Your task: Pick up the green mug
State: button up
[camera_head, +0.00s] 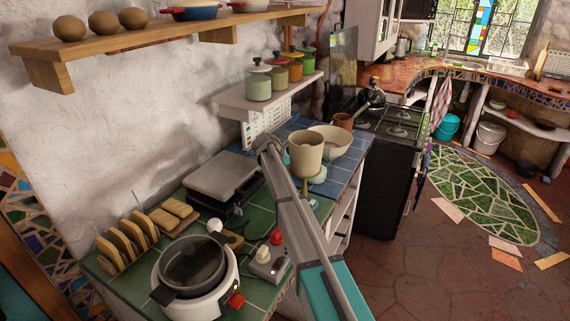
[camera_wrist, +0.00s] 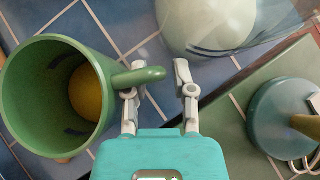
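The green mug (camera_wrist: 22,95) fills the left of the wrist view, seen from above into its open mouth. A yellow round shape (camera_wrist: 88,92) shows inside it. Its handle (camera_wrist: 138,77) points right, towards my gripper (camera_wrist: 160,79). My gripper is open, with the handle's outer end near the left finger and a clear gap to the right finger. I cannot tell whether finger and handle touch. I cannot make out the mug in the head view, where my arm crosses the counter and hides part of it.
A pale rounded object (camera_wrist: 212,22) and a teal round base (camera_wrist: 280,118) are near my gripper. The head view shows a cream cup (camera_head: 305,153), a bowl (camera_head: 336,141), a press-like appliance (camera_head: 222,180), a pot (camera_head: 192,265) and a shelf with canisters (camera_head: 258,83).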

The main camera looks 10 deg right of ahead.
grip_shut()
dwell(0.3)
jog(key=shift+r, duration=0.1)
